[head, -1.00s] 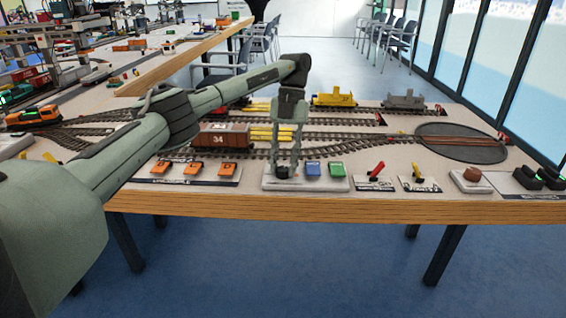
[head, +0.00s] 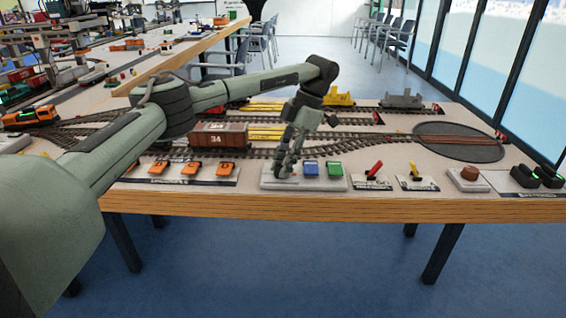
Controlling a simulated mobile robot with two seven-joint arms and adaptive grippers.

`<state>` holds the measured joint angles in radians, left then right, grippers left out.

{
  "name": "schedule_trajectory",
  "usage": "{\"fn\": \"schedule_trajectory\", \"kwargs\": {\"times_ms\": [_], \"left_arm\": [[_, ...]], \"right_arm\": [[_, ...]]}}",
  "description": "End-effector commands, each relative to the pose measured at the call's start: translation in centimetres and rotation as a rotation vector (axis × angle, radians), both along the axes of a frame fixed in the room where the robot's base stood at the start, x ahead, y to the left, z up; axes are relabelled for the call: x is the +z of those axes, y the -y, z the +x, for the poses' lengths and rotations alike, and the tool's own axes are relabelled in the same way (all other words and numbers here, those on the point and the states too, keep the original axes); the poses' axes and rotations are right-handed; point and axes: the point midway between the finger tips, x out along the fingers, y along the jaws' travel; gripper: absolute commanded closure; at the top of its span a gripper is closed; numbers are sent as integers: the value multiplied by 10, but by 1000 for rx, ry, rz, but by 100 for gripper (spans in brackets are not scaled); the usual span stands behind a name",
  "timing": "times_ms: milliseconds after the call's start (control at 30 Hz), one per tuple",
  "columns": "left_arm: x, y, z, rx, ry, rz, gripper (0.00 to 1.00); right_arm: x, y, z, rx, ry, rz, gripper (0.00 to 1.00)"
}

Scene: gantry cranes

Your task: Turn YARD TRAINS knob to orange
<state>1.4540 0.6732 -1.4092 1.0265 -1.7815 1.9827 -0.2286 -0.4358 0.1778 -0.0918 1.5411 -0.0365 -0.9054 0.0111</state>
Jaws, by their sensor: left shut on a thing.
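My left gripper (head: 284,170) points down onto the left end of a pale control panel (head: 320,185) at the table's front edge. It is shut on a small dark knob there, which the fingers mostly hide. The gripper and wrist are tilted, with the wrist up and to the right of the fingertips. A blue block (head: 312,169) and a green block (head: 334,169) sit on the panel just right of the fingers. I cannot read the panel's label or see which way the knob points. My right gripper is not in view.
Left of the panel is a plate with orange switches (head: 191,168). To the right stand a red lever (head: 375,168), a yellow lever (head: 415,170) and a brown knob (head: 469,173). Behind are tracks, a brown wagon (head: 219,135) and a turntable (head: 458,142).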

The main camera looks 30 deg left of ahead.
Motion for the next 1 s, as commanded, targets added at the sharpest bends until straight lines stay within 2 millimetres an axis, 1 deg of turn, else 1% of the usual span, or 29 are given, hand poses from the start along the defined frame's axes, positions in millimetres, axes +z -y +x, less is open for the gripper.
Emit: {"fn": "schedule_trajectory", "kwargs": {"times_ms": [100, 300, 800, 833, 900, 1000], "left_arm": [[0, 0, 0, -53, 0, 1, 100], [0, 0, -1, -104, -1, 1, 100], [0, 0, -1, -119, -1, 0, 100], [0, 0, -1, -119, -1, 0, 70], [0, 0, -1, -118, -1, 0, 61], [0, 0, -1, -118, -1, 0, 51]], "right_arm": [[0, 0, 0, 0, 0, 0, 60], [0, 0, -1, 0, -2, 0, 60], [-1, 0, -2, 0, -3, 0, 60], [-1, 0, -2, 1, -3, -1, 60], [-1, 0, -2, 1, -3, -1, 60], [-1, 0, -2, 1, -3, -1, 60]]}}
